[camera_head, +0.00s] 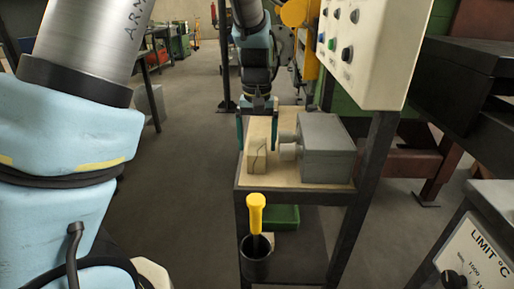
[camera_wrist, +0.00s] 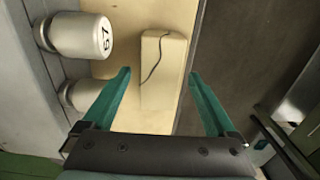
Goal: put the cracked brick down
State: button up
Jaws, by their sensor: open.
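The cracked brick (camera_head: 257,147) is a pale cream block with a dark crack line. It rests on the wooden top of a small stand (camera_head: 308,192), left of a grey box. My gripper (camera_head: 258,130) points down over the brick, one finger on each side. In the wrist view the brick (camera_wrist: 163,70) lies between the spread green fingers of my gripper (camera_wrist: 161,74), with a gap on both sides. The gripper is open and holds nothing. The brick's underside is hidden.
A grey box (camera_head: 327,148) with round knobs sits right beside the brick. A yellow-handled tool (camera_head: 256,215) stands in a dark cup at the stand's front. A control panel (camera_head: 362,50) overhangs at right.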

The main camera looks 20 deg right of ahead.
aim_at(257, 146)
notch_tip(257, 146, up, 10)
jog(key=shift+b, duration=0.3)
jog(key=w+a+f+n, duration=0.1)
jog(key=a+f, duration=0.1)
jog(key=a, duration=0.5)
jog(key=w+a+f+n, duration=0.1)
jog(key=a+f, duration=0.2)
jog(key=a, duration=0.5)
jog(key=s+a+f+n, duration=0.1)
jog(key=s+a+f, duration=0.1)
jog(key=a, duration=0.5)
jog(key=s+a+f+t, duration=0.1)
jog(key=s+a, duration=0.3)
jog(key=a, duration=0.4)
jog(key=shift+f+n+t, duration=0.3)
jog(key=shift+f+n, duration=0.1)
jog(key=shift+f, duration=0.5)
